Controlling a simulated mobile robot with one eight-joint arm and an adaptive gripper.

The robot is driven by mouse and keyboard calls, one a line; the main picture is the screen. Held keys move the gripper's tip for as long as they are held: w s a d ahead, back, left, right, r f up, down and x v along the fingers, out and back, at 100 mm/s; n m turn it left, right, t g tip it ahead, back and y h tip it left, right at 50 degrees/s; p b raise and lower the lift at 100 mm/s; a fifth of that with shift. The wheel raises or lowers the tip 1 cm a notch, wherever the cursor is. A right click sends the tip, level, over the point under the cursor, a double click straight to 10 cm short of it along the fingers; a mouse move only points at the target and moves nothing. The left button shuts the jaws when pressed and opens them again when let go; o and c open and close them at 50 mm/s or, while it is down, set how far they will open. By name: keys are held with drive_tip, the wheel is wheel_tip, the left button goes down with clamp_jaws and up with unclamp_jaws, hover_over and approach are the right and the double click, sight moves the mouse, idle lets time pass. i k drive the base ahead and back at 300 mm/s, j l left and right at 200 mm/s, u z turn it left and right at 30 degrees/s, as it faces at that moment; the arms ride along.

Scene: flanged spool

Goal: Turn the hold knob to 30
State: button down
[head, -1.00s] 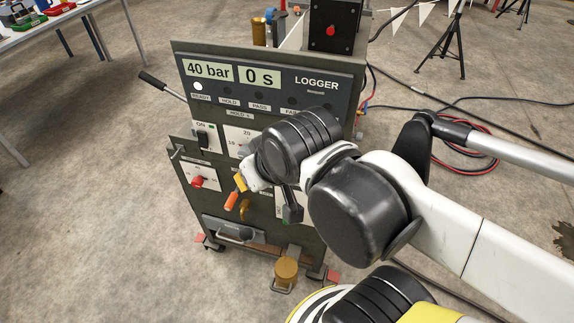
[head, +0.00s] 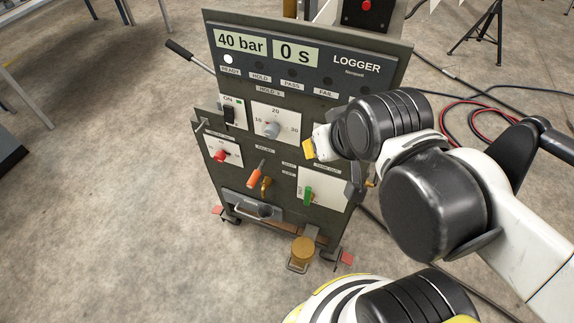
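The hold knob (head: 271,129) is a small grey knob on a white plate under the "HOLD s" label, with marks 10, 20 and 30 around it. It is in plain view; its pointer is too small to read surely. My gripper (head: 308,149) is just right of and below the knob plate, in front of the panel and apart from the knob as seen here. Its yellow-tipped end shows, but my wrist hides much of it, so its opening cannot be made out. The display (head: 296,54) reads 0 s.
The logger panel (head: 325,103) also carries an ON switch (head: 229,115), a red knob (head: 220,155), an orange handle (head: 256,174) and a green lever (head: 308,196). A lever (head: 190,54) sticks out at the left. Cables (head: 470,115) lie on the floor at right.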

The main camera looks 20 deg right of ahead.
sight(271, 131)
drive_tip(key=k+j, duration=0.15)
drive_tip(key=k, duration=0.25)
drive_tip(key=k+j+z, duration=0.1)
drive_tip(key=k, duration=0.25)
drive_tip(key=k+j, duration=0.2)
drive_tip(key=k, duration=0.2)
